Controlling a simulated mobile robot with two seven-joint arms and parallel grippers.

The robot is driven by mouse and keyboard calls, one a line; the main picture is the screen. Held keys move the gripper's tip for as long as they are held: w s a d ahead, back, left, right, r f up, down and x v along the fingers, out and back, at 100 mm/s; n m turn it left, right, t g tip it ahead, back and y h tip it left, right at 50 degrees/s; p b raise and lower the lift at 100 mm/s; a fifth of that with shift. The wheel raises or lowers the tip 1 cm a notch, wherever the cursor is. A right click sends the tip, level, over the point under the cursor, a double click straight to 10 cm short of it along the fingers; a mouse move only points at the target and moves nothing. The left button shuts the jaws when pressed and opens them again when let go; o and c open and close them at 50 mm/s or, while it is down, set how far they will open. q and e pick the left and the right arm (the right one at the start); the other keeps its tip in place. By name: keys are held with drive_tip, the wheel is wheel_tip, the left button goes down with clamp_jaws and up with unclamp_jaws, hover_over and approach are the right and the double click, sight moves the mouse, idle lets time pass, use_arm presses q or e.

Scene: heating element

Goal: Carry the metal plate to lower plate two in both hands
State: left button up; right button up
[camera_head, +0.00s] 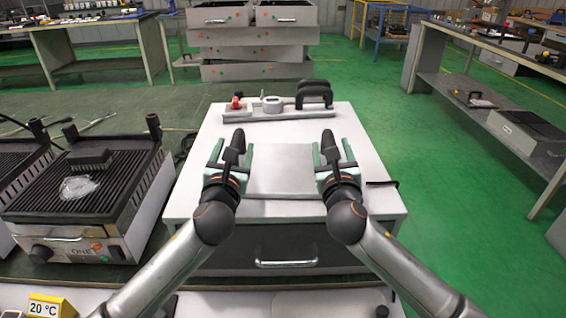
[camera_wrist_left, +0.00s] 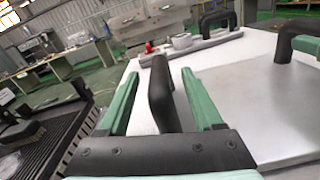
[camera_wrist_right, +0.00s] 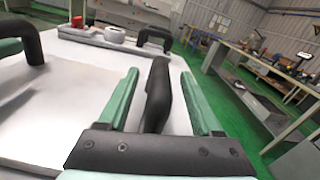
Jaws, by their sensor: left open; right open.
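The metal plate (camera_head: 283,172) is a flat grey sheet on the white cabinet top, with an upright black handle on each side. My left gripper (camera_head: 232,153) is open, with its green fingers on either side of the left handle (camera_wrist_left: 160,92). My right gripper (camera_head: 332,152) is open, with its fingers on either side of the right handle (camera_wrist_right: 157,92). Both wrist views show gaps between fingers and handles. A ribbed black grill (camera_head: 120,190) marked ONE stands at left, with a clear whitish patch on it. I see no marking reading two.
A strip with a red item, a white round device and a black handled object (camera_head: 314,93) lies at the cabinet's back edge. Another grill (camera_head: 18,165) is cut off at far left. A "20 °C" sign (camera_head: 47,306) stands front left. Green floor is free at right.

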use_arm(q)
drive_tip(key=shift+w, duration=1.25)
use_arm(e)
drive_tip(key=shift+w, duration=1.3)
use_arm(q)
drive_tip(key=shift+c, duration=0.3)
use_arm(e)
drive_tip(key=shift+c, duration=0.3)
use_arm(q)
clamp_jaws()
use_arm(e)
drive_tip(key=shift+d, duration=0.1)
clamp_jaws()
use_arm(q)
drive_tip(key=shift+a+f, duration=0.1)
use_arm(e)
drive_tip(key=shift+d, duration=0.1)
use_arm(q)
drive_tip(key=shift+w+r, duration=0.1)
drive_tip(key=shift+r, duration=0.3)
use_arm(e)
drive_tip(key=shift+w+r, duration=0.1)
drive_tip(key=shift+r, duration=0.25)
